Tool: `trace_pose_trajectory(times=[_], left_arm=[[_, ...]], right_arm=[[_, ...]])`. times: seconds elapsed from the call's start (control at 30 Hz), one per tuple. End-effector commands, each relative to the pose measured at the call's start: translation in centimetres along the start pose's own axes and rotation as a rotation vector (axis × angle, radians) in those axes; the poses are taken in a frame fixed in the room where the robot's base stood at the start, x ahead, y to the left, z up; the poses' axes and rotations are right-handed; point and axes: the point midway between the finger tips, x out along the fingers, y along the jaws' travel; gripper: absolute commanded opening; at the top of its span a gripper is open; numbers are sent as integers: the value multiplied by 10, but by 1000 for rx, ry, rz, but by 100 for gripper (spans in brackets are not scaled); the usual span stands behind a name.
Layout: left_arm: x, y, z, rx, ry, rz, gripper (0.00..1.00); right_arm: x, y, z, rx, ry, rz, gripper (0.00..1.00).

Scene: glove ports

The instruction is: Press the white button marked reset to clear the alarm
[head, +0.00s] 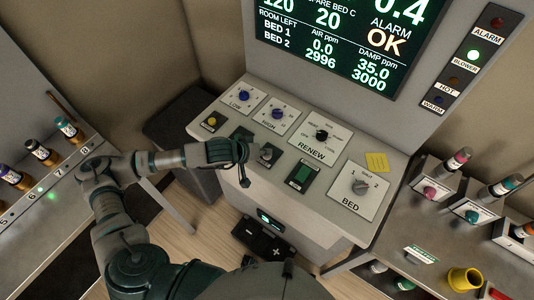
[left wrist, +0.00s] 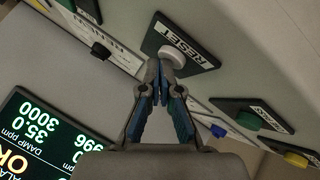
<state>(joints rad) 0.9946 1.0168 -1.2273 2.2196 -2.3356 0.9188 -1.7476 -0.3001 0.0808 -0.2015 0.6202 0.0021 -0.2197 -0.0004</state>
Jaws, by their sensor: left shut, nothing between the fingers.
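The white reset button (left wrist: 172,56) sits on a black plate (left wrist: 190,46) lettered RESET in the left wrist view. In the head view the button (head: 267,153) shows small and pale on the sloped console, just right of my left gripper (head: 243,160). My left gripper is shut and empty. In the left wrist view its closed fingertips (left wrist: 160,68) reach the button's near edge and overlap it; I cannot tell whether they touch. The screen (head: 345,40) reads ALARM OK. My right gripper is not in view.
A green-faced switch (head: 302,174), the RENEW knob (head: 321,135), the BED knob (head: 361,184) and a yellow button (head: 211,121) share the console. A yellow note (head: 376,162) lies at its right. Side benches with vials stand left and right.

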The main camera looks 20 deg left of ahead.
Motion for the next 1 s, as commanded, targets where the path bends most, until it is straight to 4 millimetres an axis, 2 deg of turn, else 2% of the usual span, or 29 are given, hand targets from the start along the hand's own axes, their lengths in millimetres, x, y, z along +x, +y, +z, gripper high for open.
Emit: trace_pose_trajectory(times=[0.07, 0.6, 1.0], left_arm=[[-1, 0, 2, -2, -8, -3, 0], [-41, 29, -29, 1, 1, 1, 0], [-43, 30, -31, 1, 2, 1, 0]], right_arm=[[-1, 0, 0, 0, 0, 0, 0], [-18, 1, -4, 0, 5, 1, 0], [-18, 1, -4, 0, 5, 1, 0]])
